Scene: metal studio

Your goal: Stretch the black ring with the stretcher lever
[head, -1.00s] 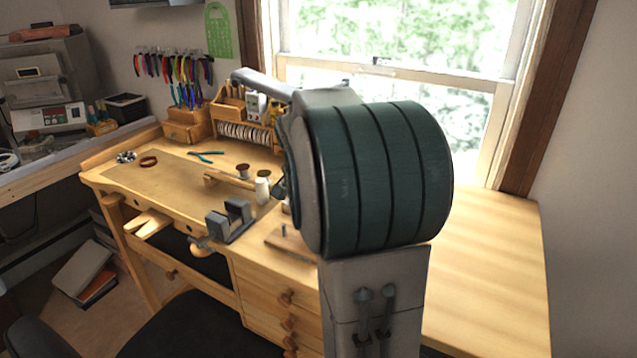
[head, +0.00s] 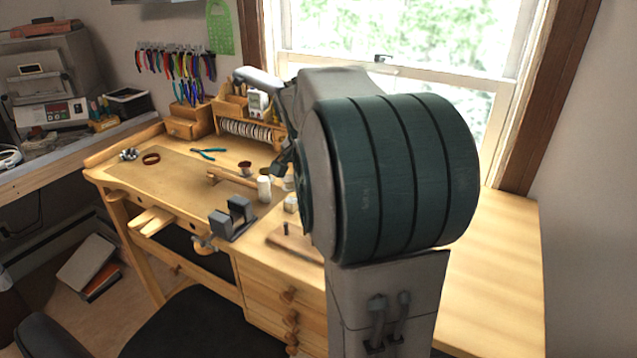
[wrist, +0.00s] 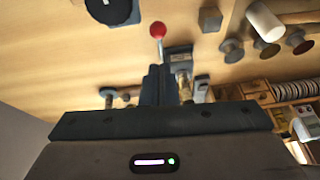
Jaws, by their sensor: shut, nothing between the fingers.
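In the wrist view, a red ball knob (wrist: 157,30) stands on a thin rod just beyond my fingertips. It looks like the stretcher lever's end. A grey metal body with a label (wrist: 180,58) is beside it, partly covered by my fingers. My gripper (wrist: 160,72) is shut and empty, its dark fingers pointing at the knob; contact with the rod cannot be told. A black round piece with a pale hub (wrist: 112,9) is cut off at the top edge. I cannot tell whether it is the black ring. In the head view my arm hides my gripper and the stretcher.
The wooden bench (head: 178,180) holds a dark two-block metal piece (head: 232,218), teal pliers (head: 208,153), a brown ring (head: 151,158) and a white bottle (head: 264,188). A wooden organiser (head: 228,112) stands behind. The bench's right part (head: 500,260) is clear.

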